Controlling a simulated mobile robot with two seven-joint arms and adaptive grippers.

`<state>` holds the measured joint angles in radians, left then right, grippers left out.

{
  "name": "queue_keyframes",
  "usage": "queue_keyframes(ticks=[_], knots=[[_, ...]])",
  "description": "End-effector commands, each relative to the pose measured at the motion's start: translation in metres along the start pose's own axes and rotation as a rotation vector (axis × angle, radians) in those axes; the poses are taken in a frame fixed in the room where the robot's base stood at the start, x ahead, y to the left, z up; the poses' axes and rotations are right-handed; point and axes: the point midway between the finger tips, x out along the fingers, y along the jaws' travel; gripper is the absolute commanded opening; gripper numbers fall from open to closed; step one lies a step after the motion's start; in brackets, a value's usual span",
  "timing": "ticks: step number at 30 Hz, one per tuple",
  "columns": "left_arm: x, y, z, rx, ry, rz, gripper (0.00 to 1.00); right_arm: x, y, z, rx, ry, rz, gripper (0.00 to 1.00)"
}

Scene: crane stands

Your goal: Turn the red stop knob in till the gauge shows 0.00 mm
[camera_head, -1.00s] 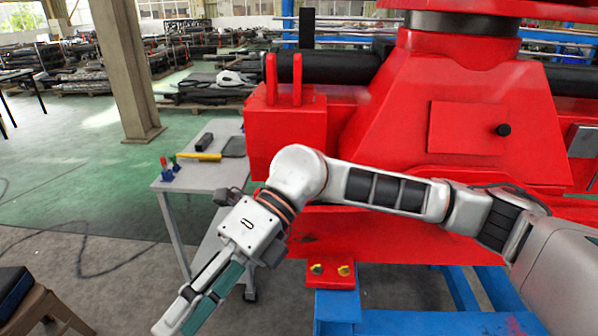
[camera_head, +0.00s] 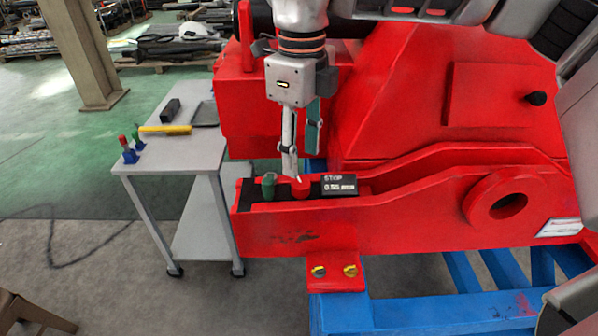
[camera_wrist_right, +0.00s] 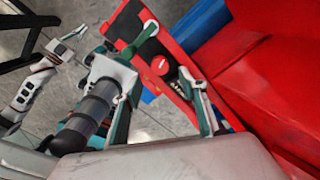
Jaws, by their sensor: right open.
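The red stop knob (camera_head: 301,188) sits on the red beam's near end, just left of the black gauge (camera_head: 339,185). The gauge is labelled STOP and seems to read 0.55 mm, in small blurred digits. My right gripper (camera_head: 302,164) points down, open, with its fingertips just above or around the knob; contact is unclear. In the right wrist view the red knob (camera_wrist_right: 160,65) lies between the spread fingers (camera_wrist_right: 167,52). My left gripper (camera_wrist_right: 76,34) shows small in that view, apart from the knob; its jaw state is unclear. The head view does not show it.
A grey table (camera_head: 180,156) to the left holds a yellow bar (camera_head: 165,130), a dark block and small coloured items. A lug (camera_head: 503,198) with a hole rises at the right. Blue supports (camera_head: 450,312) lie below.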

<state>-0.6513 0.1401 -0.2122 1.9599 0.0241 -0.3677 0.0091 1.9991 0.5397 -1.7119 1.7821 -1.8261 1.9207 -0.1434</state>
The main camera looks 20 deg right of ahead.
Motion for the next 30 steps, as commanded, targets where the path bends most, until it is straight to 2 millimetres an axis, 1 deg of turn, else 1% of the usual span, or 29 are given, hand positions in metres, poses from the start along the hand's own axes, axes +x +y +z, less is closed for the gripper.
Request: queue_keyframes(ticks=[1, 6, 12, 16, 23, 26, 27, 28, 30], knots=[[0.000, 0.000, 0.001, 0.000, -0.001, 0.000, 0.00, 0.009, 0.001, -0.001, -0.002, 0.003, 0.003, 0.42], [0.000, 0.000, 0.000, 0.000, -0.001, 0.001, 0.00, 0.036, 0.001, -0.001, -0.003, 0.003, 0.004, 0.42], [0.000, 0.000, -0.001, 0.000, 0.001, 0.000, 0.00, 0.056, 0.001, 0.000, -0.002, 0.001, 0.004, 0.42], [0.000, 0.000, -0.003, 0.000, 0.004, 0.000, 0.00, 0.061, 0.001, 0.000, -0.002, -0.001, 0.003, 0.42], [0.001, -0.001, -0.004, 0.000, 0.007, -0.001, 0.00, 0.062, 0.001, 0.000, -0.002, -0.001, 0.003, 0.42], [0.001, -0.001, -0.004, 0.000, 0.007, -0.001, 0.00, 0.061, 0.001, 0.000, -0.002, -0.001, 0.003, 0.19], [0.001, -0.001, -0.004, 0.000, 0.007, -0.001, 0.00, 0.061, 0.001, 0.000, -0.002, -0.001, 0.003, 0.09], [0.001, -0.001, -0.004, 0.000, 0.007, -0.001, 0.00, 0.061, 0.001, 0.000, -0.002, -0.001, 0.004, 0.04], [0.001, -0.001, -0.004, 0.000, 0.007, -0.001, 0.00, 0.061, 0.001, 0.000, -0.002, -0.001, 0.004, 0.04]])
